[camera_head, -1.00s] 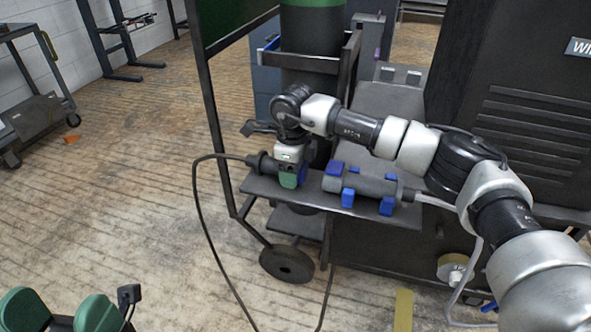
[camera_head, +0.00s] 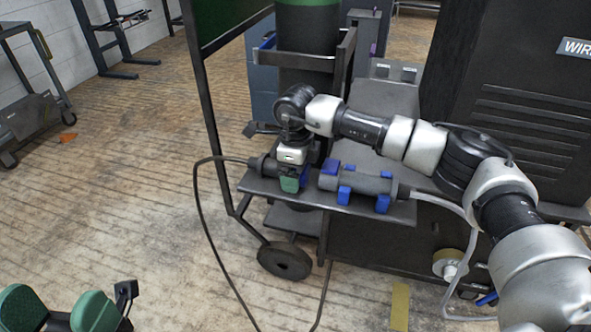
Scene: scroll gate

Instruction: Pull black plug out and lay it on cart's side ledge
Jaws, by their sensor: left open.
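The black plug (camera_head: 263,164), with a black cable from its left end, is at the left end of the cart's side ledge (camera_head: 365,208). A grey cylindrical connector (camera_head: 358,184) lies right of it, held between blue blocks. My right gripper (camera_head: 290,180) points down over the plug's right part; one green finger pad shows in front. It hides the join between plug and connector, so I cannot tell whether they are apart or whether the fingers are closed on the plug. My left gripper (camera_head: 57,315) is open and empty at the bottom left, far from the plug.
The black cable (camera_head: 208,235) hangs in a loop to the floor left of the cart. A gas cylinder (camera_head: 306,90) and cart frame stand behind the ledge. A dark louvred cabinet (camera_head: 520,120) is at right. A grey hose leaves the connector.

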